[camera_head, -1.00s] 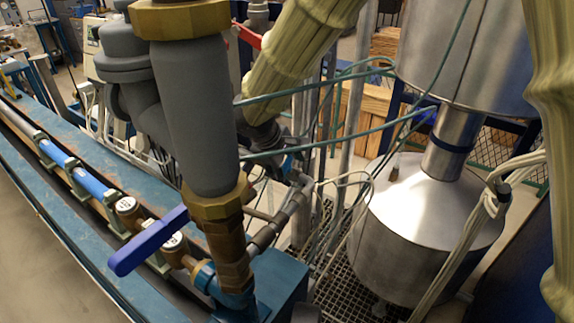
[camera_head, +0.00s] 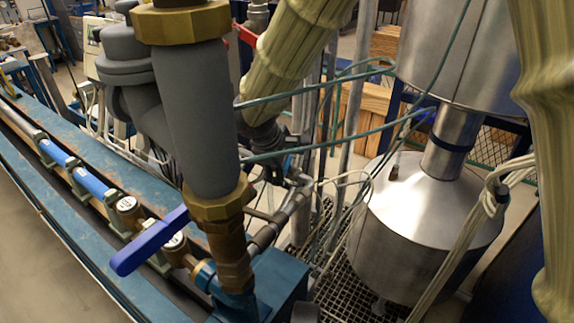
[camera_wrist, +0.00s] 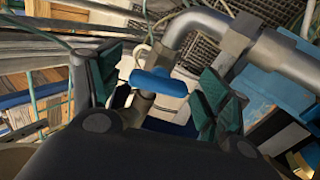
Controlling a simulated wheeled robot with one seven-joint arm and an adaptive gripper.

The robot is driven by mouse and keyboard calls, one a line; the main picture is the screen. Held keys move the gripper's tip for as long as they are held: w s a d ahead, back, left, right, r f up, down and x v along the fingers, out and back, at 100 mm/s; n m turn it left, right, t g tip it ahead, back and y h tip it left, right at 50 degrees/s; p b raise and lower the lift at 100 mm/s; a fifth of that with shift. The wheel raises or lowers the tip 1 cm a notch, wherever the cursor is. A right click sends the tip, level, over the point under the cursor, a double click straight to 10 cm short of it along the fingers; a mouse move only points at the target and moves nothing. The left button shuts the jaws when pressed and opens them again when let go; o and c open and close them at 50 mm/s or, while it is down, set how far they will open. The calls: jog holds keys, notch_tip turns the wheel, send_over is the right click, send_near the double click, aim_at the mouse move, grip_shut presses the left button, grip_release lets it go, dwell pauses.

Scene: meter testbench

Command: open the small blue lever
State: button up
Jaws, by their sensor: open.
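The small blue lever (camera_wrist: 158,83) shows in the wrist view between the two fingers of my gripper (camera_wrist: 165,90). It lies roughly crosswise on a fitting by a grey metal pipe. The fingers have dark green pads and stand apart on either side of the lever, with gaps visible; I cannot tell whether either pad touches it. In the head view my gripper (camera_head: 264,138) is a dark shape partly hidden behind a thick grey pipe. A small blue patch (camera_head: 287,163) beside it looks like the lever, but it is mostly covered.
A larger blue lever (camera_head: 150,241) sticks out left below the thick grey vertical pipe (camera_head: 196,115) in front. Green hoses (camera_head: 340,142) cross near my arm. A shiny metal tank (camera_head: 410,230) stands at right. A blue bench with pipes and meters runs along the left.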

jog(key=v, duration=1.2)
jog(key=shift+c, duration=0.4)
